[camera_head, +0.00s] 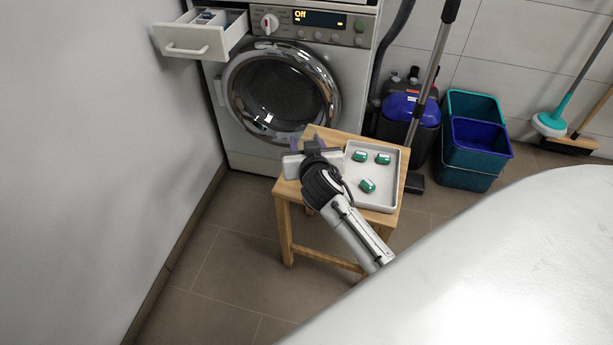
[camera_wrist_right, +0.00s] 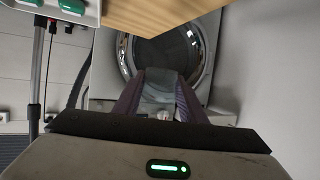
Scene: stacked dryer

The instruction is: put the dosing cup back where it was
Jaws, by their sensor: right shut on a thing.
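The dosing cup (camera_wrist_right: 161,82) is a small, greyish, see-through cup. In the right wrist view it sits between the fingertips of my right gripper (camera_wrist_right: 160,95), which is shut on it. In the head view my right gripper (camera_head: 308,143) is over the left back part of a wooden stool (camera_head: 290,187), in front of the dryer. The cup cannot be made out clearly there, as the gripper and its dark fingers cover it. My left gripper is not in view.
A white tray (camera_head: 376,202) with three green-and-white pods (camera_head: 367,186) stands on the stool's right side. The dryer's detergent drawer (camera_head: 187,47) is pulled out at upper left. The round door (camera_head: 283,90) looks closed. A vacuum (camera_head: 409,113) and buckets (camera_head: 474,160) stand right.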

